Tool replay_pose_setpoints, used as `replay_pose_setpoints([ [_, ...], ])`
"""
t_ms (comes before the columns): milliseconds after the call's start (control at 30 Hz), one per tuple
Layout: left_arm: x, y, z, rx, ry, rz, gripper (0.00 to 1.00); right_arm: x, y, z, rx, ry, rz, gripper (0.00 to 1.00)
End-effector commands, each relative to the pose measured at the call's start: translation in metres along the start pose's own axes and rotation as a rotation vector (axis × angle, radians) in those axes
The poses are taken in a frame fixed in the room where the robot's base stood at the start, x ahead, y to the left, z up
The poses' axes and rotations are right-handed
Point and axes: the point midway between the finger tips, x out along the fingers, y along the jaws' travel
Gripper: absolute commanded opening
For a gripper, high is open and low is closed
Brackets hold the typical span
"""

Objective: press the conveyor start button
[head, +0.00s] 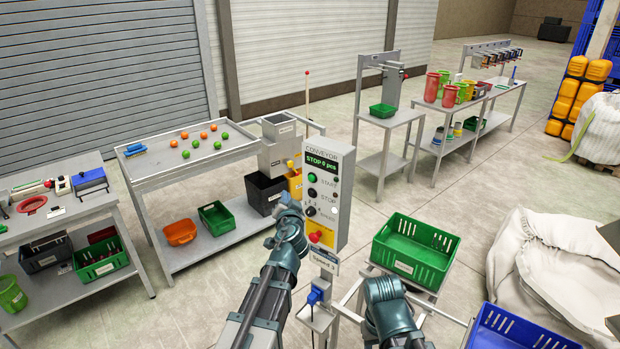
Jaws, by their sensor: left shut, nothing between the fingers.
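The grey conveyor control box (343,205) stands upright in the middle, with a display (321,162) reading "STOP 0 pcs". The green start button (312,178) is on its front, above a dark stop button (312,193). A black knob (311,211) and a red mushroom button (316,237) on yellow sit lower down. My left gripper (288,197) is shut and empty, just left of the box, around the height of the stop button. Whether it touches the box cannot be told. My right arm shows at the bottom; its gripper is not visible.
A green crate (442,272) stands right of the box, and a blue crate (488,318) is at the bottom right. A sorting table (165,178) with orange and green balls is at the left. A white sack (545,250) lies at the right.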

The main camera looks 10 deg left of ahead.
Motion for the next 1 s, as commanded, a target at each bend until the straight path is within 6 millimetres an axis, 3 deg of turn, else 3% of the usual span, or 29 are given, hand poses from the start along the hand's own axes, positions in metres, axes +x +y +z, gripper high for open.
replay_pose_setpoints([
  [467,0.009,0.006,-0.006,-0.001,-0.001,0.001,0.0,0.0,0.0,0.0,0.0,0.0,0.0,0.5],
  [1000,0.056,0.04,-0.039,0.0,-0.002,0.0,0.0,0.0,0.0,0.0,0.0,0.0,0.0,0.5],
])
